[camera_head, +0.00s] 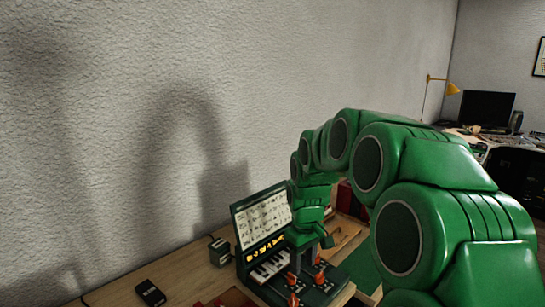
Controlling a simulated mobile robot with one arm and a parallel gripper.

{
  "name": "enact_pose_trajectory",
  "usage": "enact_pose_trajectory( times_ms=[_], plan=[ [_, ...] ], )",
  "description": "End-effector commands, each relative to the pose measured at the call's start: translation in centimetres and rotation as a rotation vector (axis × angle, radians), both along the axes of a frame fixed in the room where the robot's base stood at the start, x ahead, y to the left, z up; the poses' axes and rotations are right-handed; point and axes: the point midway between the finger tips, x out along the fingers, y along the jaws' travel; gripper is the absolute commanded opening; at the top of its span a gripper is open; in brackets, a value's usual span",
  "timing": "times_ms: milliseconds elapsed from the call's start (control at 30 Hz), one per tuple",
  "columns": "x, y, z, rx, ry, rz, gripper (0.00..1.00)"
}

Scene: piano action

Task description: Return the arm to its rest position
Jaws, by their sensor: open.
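My green arm reaches from the lower right, arches over the desk and bends down. My gripper (303,266) points down at the right part of the small piano-like device (248,257), close above or at its deck. Its fingers show small and dark, spread apart. I cannot tell whether they touch the device. The device has a raised panel (263,220) with rows of marks, a strip of yellow symbols, and white keys (272,266). Orange-red pieces (293,281) stand on it by the gripper. My arm hides part of the desk behind.
The wooden desk (185,275) stands against a textured wall. A small dark box (219,251) is left of the device, and a black object (150,293) lies further left. A red object (345,199) is behind my arm. A monitor (487,108) and yellow lamp (452,88) are far right.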

Motion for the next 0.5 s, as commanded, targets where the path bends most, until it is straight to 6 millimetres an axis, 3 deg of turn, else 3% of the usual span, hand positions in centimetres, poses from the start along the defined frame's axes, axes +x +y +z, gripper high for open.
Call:
enact_pose_trajectory(
  times_ms=[500],
  plan=[
    [-12.4,-2.8,4.4,-0.015,0.04,-0.188,0.44]
  ],
)
